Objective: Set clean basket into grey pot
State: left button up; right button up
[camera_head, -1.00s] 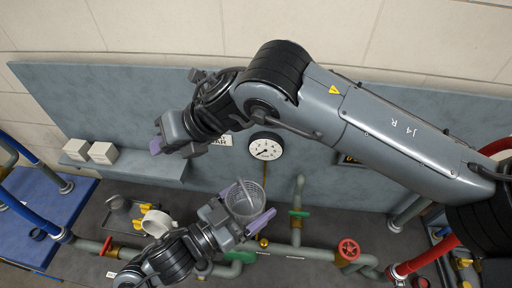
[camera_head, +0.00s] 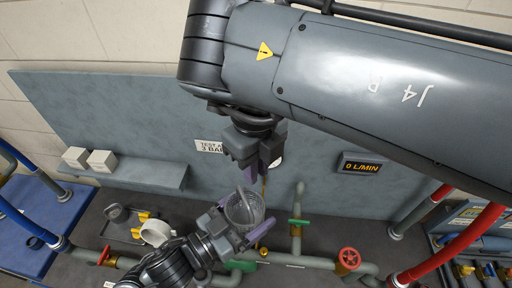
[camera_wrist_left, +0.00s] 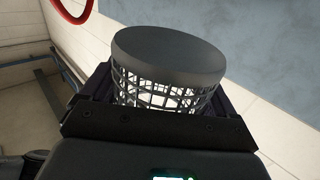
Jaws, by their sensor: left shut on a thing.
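The clean basket (camera_head: 243,210), a see-through mesh cup, is in my left gripper (camera_head: 246,220), which is shut on it low in front of the grey-blue panel. In the left wrist view the basket (camera_wrist_left: 165,85) shows a dark mesh wall and a solid grey round end, between the jaws. My right gripper (camera_head: 258,172) points down just above the basket, its purple fingers apart and empty; whether they touch the basket cannot be told. A pale pot-like vessel (camera_head: 156,232) lies by the pipe at left. A darker grey round cup (camera_head: 117,213) stands on a tray behind it. Which is the grey pot is unclear.
Pipes with a green-handled valve (camera_head: 299,222) and a red handwheel (camera_head: 348,258) run right of the basket. A shelf with two white boxes (camera_head: 102,160) is on the panel. A display (camera_head: 361,167) hangs at right. My right arm crosses the upper right.

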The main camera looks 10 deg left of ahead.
send_over(255, 213)
notch_tip(255, 213, down, 10)
dwell(0.4)
grip_shut()
pick_arm(q)
jog(key=o, duration=0.9)
jog(key=shift+r, duration=0.1)
